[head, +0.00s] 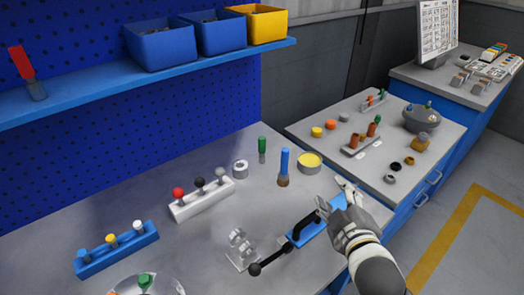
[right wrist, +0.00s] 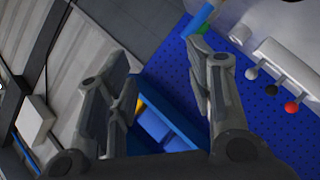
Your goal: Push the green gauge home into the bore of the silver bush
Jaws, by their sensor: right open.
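The green gauge (head: 262,145) stands upright on the grey bench in the head view, with a green grip above a darker lower part. The silver bush (head: 240,170), a short ring with a dark bore, sits just to the left and front of it; the two are apart. My right gripper (head: 333,196) is open above the bench, to the right and front of both, with nothing seen between its fingers. Its spread fingers fill the right wrist view (right wrist: 160,95). My left gripper is not in view.
A blue-handled tool (head: 284,165) and a yellow-topped round tin (head: 309,163) stand between the gauge and my right gripper. A white rack (head: 200,201) with ball knobs lies left of the bush. A black-handled lever (head: 285,248) and clear-looking block (head: 241,248) are in front.

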